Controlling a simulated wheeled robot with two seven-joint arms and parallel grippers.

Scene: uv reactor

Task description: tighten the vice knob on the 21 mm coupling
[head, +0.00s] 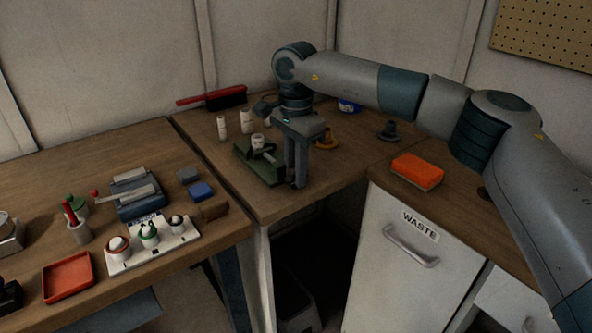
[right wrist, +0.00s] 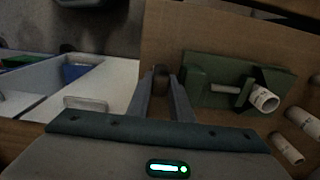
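The green vice (head: 262,170) sits near the front of the middle bench and also shows in the right wrist view (right wrist: 196,92). A white coupling (head: 257,141) stands at its jaws; it also shows in the right wrist view (right wrist: 264,99), its size print unreadable. My right gripper (head: 297,183) points down just right of the vice. In the right wrist view its fingers (right wrist: 161,78) are apart, with a small dark roundish thing at their tips, perhaps the vice knob. I cannot tell whether they grip it. My left gripper is out of view.
Two other white couplings (head: 222,129) (head: 246,122) stand behind the vice. A red-handled brush (head: 226,97) lies by the wall. An orange sponge (head: 417,171) is on the right bench. A white tray with bottles (head: 150,252) and a red tray (head: 68,277) are on the left bench.

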